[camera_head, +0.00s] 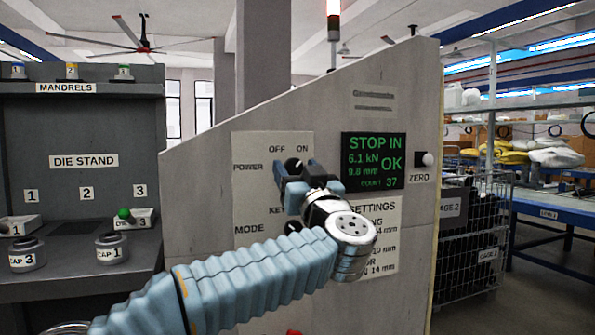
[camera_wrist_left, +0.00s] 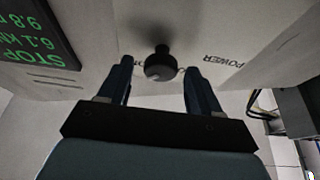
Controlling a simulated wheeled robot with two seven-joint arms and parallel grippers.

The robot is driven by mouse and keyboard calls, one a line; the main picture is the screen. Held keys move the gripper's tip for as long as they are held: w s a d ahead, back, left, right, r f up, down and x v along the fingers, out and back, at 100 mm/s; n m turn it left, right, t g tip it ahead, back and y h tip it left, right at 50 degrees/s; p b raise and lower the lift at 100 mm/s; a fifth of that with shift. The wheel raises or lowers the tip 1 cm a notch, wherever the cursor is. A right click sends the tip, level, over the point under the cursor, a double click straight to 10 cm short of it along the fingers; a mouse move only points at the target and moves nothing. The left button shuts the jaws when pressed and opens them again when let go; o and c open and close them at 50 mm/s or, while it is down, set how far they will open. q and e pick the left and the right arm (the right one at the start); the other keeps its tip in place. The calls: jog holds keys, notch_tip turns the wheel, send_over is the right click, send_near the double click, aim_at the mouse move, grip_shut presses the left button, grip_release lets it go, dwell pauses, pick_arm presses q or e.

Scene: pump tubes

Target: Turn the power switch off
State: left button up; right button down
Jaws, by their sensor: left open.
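The black POWER knob (camera_head: 293,165) sits on the light plate of the grey machine panel, below the OFF and ON labels. A small pale mark shows on its right side, toward ON, but it is too small to read surely. In the left wrist view the knob (camera_wrist_left: 160,66) stands out from the panel, centred between my fingertips. My left gripper (camera_head: 295,174) is open, with one finger on each side of the knob; the wrist view (camera_wrist_left: 160,68) shows gaps on both sides. My right gripper is not in view.
A green display (camera_head: 374,161) reads STOP IN and OK. A ZERO button (camera_head: 425,159) is to its right. The MODE knob (camera_head: 293,227) is below, partly hidden by my gripper. A die stand (camera_head: 70,130) with caps is at left; wire cages (camera_head: 470,235) are at right.

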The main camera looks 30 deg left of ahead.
pick_arm(q)
jog(key=c, duration=1)
jog(key=shift+n+g, duration=0.3)
jog(key=shift+n, duration=0.2)
jog(key=n+g+y, duration=0.1)
jog(key=n, duration=0.1)
jog(key=n+g, duration=0.1)
jog(key=n, duration=0.2)
jog(key=shift+w+d+n+y, duration=0.1)
jog(key=shift+d+n+y, duration=0.05)
jog(key=shift+n+y, duration=0.2)
jog(key=n+g, duration=0.1)
jog(key=n, duration=0.2)
jog(key=n+g, duration=0.2)
jog(key=n, duration=0.1)
jog(key=shift+y, duration=0.35)
jog(key=n+g, duration=0.1)
jog(key=n, duration=0.1)
jog(key=n+g+h, duration=0.1)
jog(key=n, duration=0.2)
jog(key=shift+w+r+p, duration=0.1)
jog(key=shift+r+p, duration=0.05)
jog(key=shift+p, duration=0.25)
jog(key=shift+n+g+h+p, duration=0.15)
jog(key=shift+n+g+h, duration=0.2)
jog(key=shift+n, duration=0.85)
jog(key=shift+n+g+h+p, duration=0.15)
jog(key=shift+n+g+h, duration=0.15)
jog(key=shift+n, duration=0.85)
